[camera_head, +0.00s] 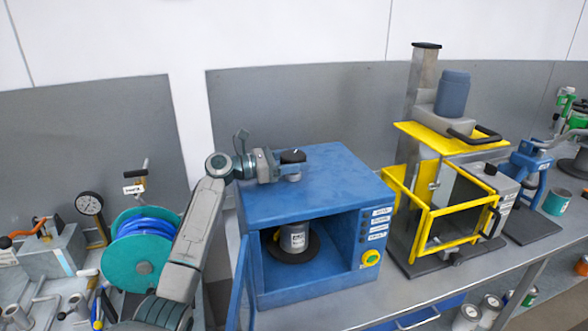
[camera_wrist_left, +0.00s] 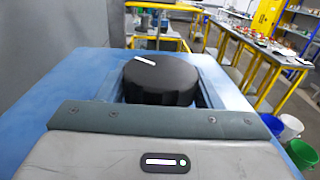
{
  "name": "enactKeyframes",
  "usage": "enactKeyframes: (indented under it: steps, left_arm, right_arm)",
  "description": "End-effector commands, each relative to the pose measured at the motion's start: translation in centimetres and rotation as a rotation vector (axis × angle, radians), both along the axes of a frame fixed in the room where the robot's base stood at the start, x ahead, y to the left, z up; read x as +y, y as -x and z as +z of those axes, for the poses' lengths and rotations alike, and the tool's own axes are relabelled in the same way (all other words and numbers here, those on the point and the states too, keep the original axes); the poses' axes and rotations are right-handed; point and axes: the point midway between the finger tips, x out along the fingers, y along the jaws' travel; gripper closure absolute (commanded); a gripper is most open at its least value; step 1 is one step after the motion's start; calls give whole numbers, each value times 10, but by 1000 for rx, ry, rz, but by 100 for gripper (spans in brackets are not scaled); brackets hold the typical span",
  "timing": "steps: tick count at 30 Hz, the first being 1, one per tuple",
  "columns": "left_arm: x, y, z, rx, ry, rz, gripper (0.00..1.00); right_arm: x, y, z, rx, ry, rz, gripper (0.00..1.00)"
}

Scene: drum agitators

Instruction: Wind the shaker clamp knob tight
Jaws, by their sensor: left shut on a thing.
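The shaker (camera_head: 310,195) is a blue box with an open front. Its clamp knob (camera_head: 292,157) is black and round and stands on the top face. A grey can (camera_head: 294,238) with a label stands on a dark round plate inside. My left gripper (camera_head: 279,165) reaches in from the left, level just above the box top, and is shut on the knob. In the left wrist view the knob (camera_wrist_left: 160,82) shows a white mark on its top, pointing to the upper left. My right gripper is not in view.
The shaker's blue door (camera_head: 238,285) hangs open at the left front. A yellow-framed machine (camera_head: 438,205) stands close on the right. A teal hose reel (camera_head: 139,255) and a dial gauge (camera_head: 90,204) are left of my arm. A grey panel stands behind.

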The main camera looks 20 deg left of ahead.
Motion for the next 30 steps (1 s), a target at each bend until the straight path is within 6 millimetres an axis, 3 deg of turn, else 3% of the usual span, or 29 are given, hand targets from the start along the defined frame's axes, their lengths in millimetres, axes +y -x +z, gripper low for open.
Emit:
enactKeyframes:
  steps: [15,30]
  left_arm:
    - [0,0,0,0,0,-382,63]
    - [0,1,-1,1,-2,-479,63]
  right_arm:
    - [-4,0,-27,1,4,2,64]
    - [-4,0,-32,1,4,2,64]
